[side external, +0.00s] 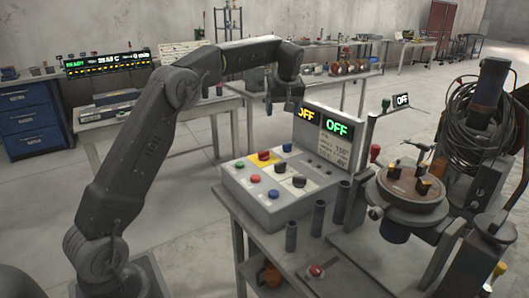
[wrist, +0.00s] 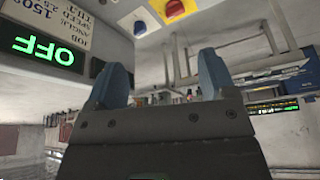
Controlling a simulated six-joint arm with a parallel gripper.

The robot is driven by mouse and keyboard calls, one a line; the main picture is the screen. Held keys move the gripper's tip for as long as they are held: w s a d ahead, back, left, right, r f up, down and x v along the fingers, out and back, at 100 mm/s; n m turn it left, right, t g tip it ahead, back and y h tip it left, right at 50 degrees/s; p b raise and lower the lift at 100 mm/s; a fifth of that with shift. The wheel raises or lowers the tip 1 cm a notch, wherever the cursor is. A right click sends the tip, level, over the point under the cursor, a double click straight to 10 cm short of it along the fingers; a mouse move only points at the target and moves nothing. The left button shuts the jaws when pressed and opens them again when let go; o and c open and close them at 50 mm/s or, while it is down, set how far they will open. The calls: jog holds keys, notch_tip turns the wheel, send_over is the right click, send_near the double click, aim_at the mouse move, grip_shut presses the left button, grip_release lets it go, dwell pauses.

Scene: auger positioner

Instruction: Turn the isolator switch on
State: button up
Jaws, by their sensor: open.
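The isolator switch appears to be the red rotary knob on a yellow plate (side external: 263,155) on top of the grey control box (side external: 262,205). A red knob on a yellow plate (wrist: 176,9) also shows at the top edge of the wrist view, partly cut off. Its exact turn angle is too small to tell. The box's upright panel reads OFF in yellow (side external: 307,115) and OFF in green (side external: 337,128). My gripper (side external: 268,108) is above and behind the box, apart from the knob. Its two fingers (wrist: 162,78) are spread and empty in the wrist view.
The box top also carries several coloured buttons and black knobs (side external: 299,181). A round turntable (side external: 408,190) with clamps stands to the right, with coiled cable (side external: 480,125) behind. A red-handled lever (side external: 375,153) stands near the panel. Workbenches line the back.

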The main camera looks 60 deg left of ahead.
aim_at(264, 151)
jog(key=w+a+f+n, duration=0.1)
jog(key=a+f, duration=0.3)
jog(key=f, duration=0.3)
jog(key=w+a+f+n+g, duration=0.1)
jog(key=a+f+n, duration=0.1)
jog(key=a+f, duration=0.3)
jog(key=w+a+f+n, duration=0.1)
jog(key=a+f, duration=0.4)
jog(key=f, duration=0.5)
jog(key=shift+a+g+y, duration=0.15)
jog(key=shift+g+y, duration=0.15)
jog(key=shift+c, duration=0.4)
jog(key=c, duration=0.8)
jog(key=shift+c, duration=0.2)
